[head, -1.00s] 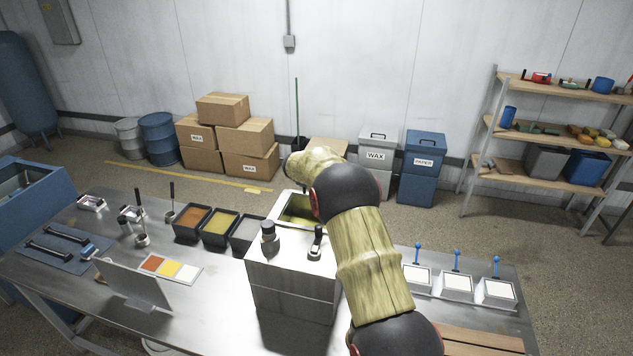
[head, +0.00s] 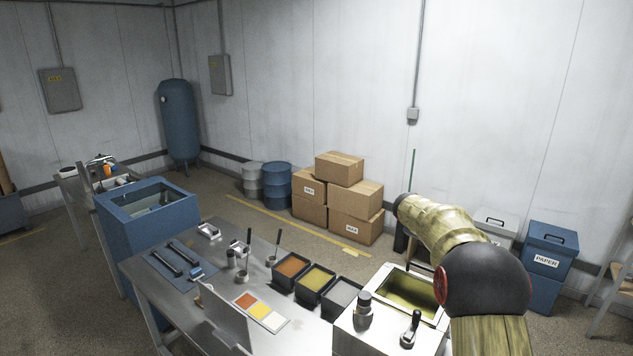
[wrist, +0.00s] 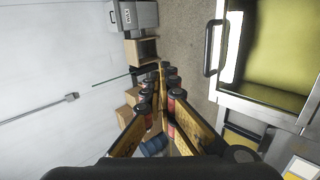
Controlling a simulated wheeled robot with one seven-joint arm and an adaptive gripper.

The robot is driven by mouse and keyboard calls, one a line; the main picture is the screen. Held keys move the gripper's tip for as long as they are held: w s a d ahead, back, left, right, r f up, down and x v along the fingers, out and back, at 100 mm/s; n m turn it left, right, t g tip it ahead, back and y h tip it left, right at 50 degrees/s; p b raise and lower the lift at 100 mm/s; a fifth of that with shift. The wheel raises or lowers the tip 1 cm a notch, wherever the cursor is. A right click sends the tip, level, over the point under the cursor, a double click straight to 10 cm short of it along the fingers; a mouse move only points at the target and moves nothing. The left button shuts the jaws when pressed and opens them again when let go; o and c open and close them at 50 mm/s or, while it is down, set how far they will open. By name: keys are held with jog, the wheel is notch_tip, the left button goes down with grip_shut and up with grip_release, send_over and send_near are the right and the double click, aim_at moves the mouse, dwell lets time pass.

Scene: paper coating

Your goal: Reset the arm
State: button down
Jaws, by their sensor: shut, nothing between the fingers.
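My gripper shows in the wrist view (wrist: 161,76), its two fingers meeting at the tips with nothing between them. In the head view my arm bends over the right part of the scene, and the gripper itself is mostly hidden behind its links. The wax tank (head: 408,288), an open metal box with yellow-green contents, stands just below and left of the arm. It also shows at the right of the wrist view (wrist: 266,104). My gripper is outside the tank, apart from it.
Black trays (head: 316,284) of colour stand left of the tank on the metal table (head: 185,309). Cardboard boxes (head: 352,198), drums (head: 277,185) and a blue paper bin (head: 551,265) line the back wall. Floor between table and wall is largely clear.

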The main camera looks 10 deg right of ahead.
jog(key=s+a+f+m+g+y, duration=0.2)
jog(key=s+a+f+m+g, duration=0.15)
jog(key=s+f, duration=0.65)
jog(key=s+a+f+m+y+b, duration=0.1)
jog(key=s+a+b, duration=0.5)
jog(key=s, duration=0.8)
jog(key=s+a+f+m+t+y+b, duration=0.1)
jog(key=s+a+m+y+b, duration=0.1)
jog(key=s+a+b, duration=0.4)
jog(key=s+a+f+m+t+y+b, duration=0.1)
jog(key=s+a+b, duration=0.4)
jog(key=s+a, duration=0.9)
jog(key=s+m+y, duration=0.1)
jog(key=s, duration=0.8)
jog(key=shift+s+f+b, duration=0.3)
jog(key=shift+s+b, duration=0.05)
jog(key=shift+b, duration=0.05)
